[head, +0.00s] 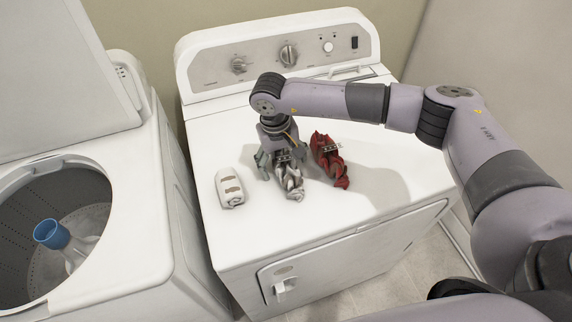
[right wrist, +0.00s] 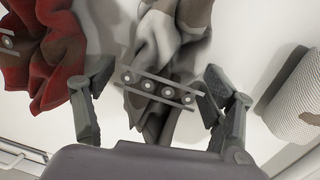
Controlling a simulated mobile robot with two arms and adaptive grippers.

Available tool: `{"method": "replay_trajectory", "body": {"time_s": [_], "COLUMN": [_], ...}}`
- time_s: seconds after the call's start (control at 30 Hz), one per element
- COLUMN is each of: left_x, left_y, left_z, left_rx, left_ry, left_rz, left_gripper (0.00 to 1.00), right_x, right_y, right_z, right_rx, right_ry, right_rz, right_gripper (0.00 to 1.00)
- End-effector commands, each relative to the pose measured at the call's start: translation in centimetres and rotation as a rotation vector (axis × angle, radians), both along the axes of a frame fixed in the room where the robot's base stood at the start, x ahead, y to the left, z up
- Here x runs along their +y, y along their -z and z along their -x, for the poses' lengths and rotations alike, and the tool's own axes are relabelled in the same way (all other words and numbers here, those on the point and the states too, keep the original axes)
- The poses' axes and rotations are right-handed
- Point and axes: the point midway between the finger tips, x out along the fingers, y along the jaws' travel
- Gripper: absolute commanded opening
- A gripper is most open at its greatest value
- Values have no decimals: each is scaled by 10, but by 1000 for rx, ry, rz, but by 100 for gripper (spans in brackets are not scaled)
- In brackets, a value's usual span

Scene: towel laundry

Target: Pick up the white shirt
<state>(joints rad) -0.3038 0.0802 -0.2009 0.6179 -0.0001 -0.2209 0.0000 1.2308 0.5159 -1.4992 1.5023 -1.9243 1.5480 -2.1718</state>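The white shirt (head: 292,181), a crumpled, twisted white-grey cloth, lies on top of the dryer (head: 330,228). My right gripper (head: 279,160) points down over its upper part in the head view. In the right wrist view the shirt (right wrist: 150,112) lies between the two spread fingers of the gripper (right wrist: 158,78). There is a visible gap on both sides, so the gripper is open and not closed on the cloth. The gripper hides part of the shirt in the head view. My left gripper is not in view.
A red cloth (head: 328,160) lies close to the right of the shirt, and a rolled white towel (head: 229,187) with brown patches lies to the left. The dryer's control panel (head: 285,52) rises behind. An open top-loading washer (head: 120,190) stands at left.

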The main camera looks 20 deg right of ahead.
Motion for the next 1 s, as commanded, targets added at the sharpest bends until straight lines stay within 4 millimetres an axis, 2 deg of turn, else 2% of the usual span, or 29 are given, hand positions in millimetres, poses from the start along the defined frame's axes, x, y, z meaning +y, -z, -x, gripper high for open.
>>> {"method": "replay_trajectory", "body": {"time_s": [0.07,0.8,1.0], "left_x": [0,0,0], "left_y": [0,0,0], "left_z": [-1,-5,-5], "left_rx": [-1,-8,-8], "left_ry": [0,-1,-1], "left_rz": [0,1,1], "left_gripper": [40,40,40], "right_x": [0,0,0], "right_y": [0,-1,-1], "right_z": [0,0,0], "right_rx": [0,0,-1], "right_ry": [0,1,1], "right_rz": [0,0,0], "right_gripper": [71,21,21]}}
